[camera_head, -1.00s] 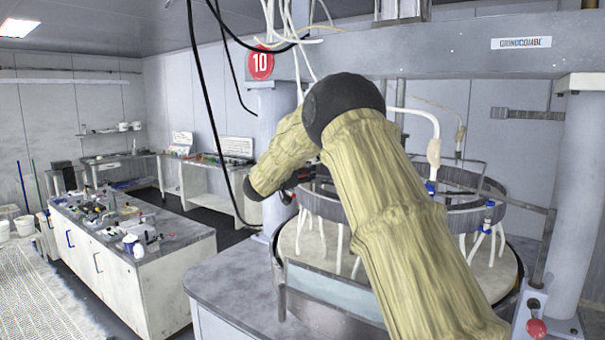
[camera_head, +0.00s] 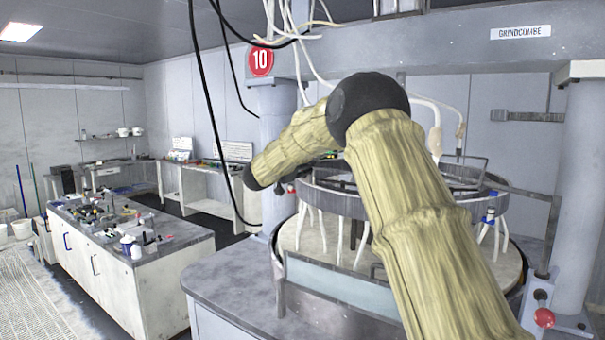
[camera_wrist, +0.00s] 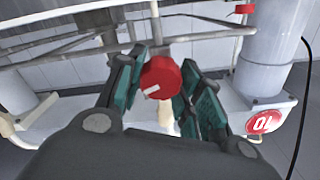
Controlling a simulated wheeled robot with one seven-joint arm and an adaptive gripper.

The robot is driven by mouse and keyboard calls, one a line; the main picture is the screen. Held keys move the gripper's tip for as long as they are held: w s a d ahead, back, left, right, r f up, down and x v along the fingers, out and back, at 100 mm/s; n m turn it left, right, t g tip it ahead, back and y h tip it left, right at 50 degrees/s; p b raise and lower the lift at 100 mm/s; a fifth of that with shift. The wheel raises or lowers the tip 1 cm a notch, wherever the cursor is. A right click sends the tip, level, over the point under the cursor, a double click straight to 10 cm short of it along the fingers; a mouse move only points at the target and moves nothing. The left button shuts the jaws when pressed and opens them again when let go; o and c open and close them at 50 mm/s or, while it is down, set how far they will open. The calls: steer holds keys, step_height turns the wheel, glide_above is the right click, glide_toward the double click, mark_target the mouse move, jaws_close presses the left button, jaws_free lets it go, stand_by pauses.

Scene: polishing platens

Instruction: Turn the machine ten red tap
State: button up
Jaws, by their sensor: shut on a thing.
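The red tap (camera_wrist: 160,76) is a round red knob with a pale mark on its face, in the middle of the wrist view. My gripper (camera_wrist: 163,92) has its green-padded fingers on either side of the knob and is shut on it. A pale hose or spout shows below the knob between the fingers. In the head view the tap and my fingertips are hidden or too small to tell behind my arm. The red number 10 sign (camera_head: 260,62) hangs on the machine's left post, and it shows upside down in the wrist view (camera_wrist: 264,122).
The machine's ring (camera_head: 325,198) with white hoses stands around my arm. A blue tap (camera_head: 490,217) sits on its right side. Black cables hang at the left post. A red button (camera_head: 543,317) is at the lower right. A cluttered bench (camera_head: 180,247) stands left, with open floor beyond.

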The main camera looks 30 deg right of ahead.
steer(key=shift+f, duration=0.1)
stand_by(0.3)
steer(key=o, duration=1)
steer(key=shift+o, duration=0.2)
steer(key=shift+a, duration=0.1)
steer(key=v, duration=1.2)
